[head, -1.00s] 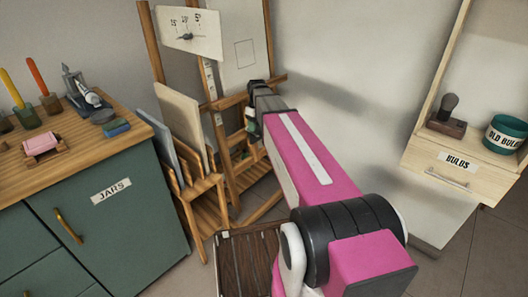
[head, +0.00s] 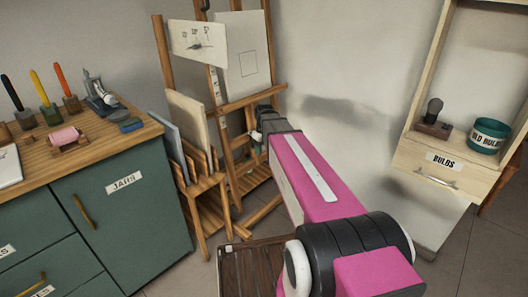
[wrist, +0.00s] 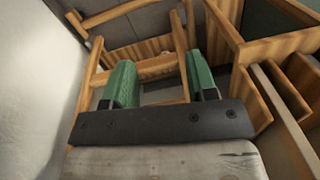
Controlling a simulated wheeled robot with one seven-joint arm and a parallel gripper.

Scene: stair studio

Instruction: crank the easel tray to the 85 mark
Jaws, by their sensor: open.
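The wooden easel (head: 163,62) stands at the back in the head view. Its horizontal tray (head: 250,98) crosses the front, below a white sheet with a drawn square (head: 246,62). A white dial card (head: 198,43) with small numbers and a dark pointer hangs at its upper left; its reading is too small to tell. My gripper (head: 255,142) is just below the tray, largely hidden behind my arm. In the wrist view my gripper (wrist: 161,85) has two green fingers apart, with nothing visible between them except wooden frame behind. I cannot make out the crank.
A rack with boards (head: 190,125) stands left of the easel, close to my arm. A green cabinet (head: 125,215) is further left. A slatted wooden piece (head: 245,270) is on the floor in front. A pale shelf unit (head: 425,165) is at the right.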

